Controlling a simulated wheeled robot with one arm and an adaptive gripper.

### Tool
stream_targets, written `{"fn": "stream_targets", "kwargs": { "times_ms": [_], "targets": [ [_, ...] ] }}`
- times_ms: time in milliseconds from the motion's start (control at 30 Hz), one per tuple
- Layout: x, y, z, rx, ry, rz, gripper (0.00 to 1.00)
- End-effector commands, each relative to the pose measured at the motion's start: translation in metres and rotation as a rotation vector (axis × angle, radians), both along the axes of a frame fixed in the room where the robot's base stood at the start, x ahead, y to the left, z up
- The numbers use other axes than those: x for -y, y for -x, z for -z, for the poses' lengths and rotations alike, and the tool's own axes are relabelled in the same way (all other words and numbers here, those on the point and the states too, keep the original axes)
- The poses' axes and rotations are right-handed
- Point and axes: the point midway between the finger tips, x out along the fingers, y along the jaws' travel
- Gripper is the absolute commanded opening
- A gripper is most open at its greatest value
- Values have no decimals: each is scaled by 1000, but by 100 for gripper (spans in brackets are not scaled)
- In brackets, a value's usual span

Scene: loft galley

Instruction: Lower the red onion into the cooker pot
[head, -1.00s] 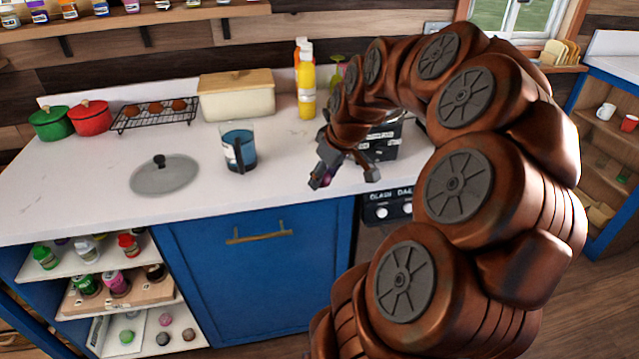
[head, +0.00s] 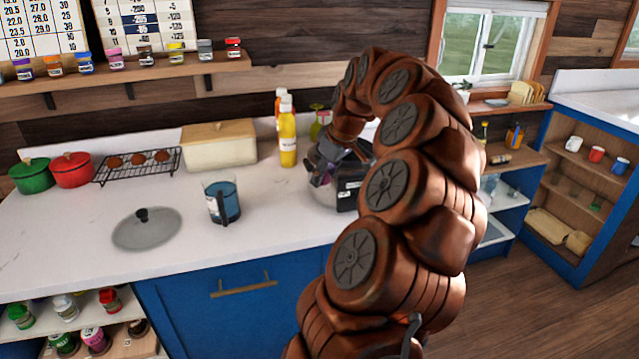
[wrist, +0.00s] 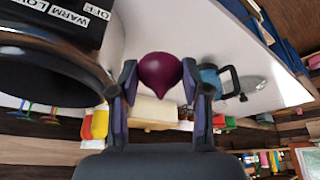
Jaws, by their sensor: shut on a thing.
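The red onion (wrist: 160,73) is a dark purple bulb between the fingertips of my gripper (wrist: 160,88) in the wrist view. My gripper is shut on it. In the head view my gripper (head: 327,170) hangs at the left front of the cooker pot (head: 348,190), and the onion can hardly be made out. The cooker is dark with a silver part and stands on the counter, partly hidden by my arm. In the wrist view the cooker's dark round rim (wrist: 112,92) and its label panel lie left of the onion, apart from it in the picture.
A grey lid (head: 147,230) lies on the white counter, with a blue jug (head: 224,200) between it and the cooker. The counter's front left is clear.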

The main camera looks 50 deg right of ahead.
Motion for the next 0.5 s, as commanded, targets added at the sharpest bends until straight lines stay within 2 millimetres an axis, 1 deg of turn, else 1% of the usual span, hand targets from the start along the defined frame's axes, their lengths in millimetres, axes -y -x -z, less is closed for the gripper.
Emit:
{"fn": "stream_targets", "kwargs": {
  "times_ms": [33, 267, 500],
  "targets": [
    [6, -2, -5, 1, 1, 3, 13],
    [32, -8, -20, 2, 4, 4, 13],
    [57, -15, -30, 0, 1, 3, 13]
  ]
}}
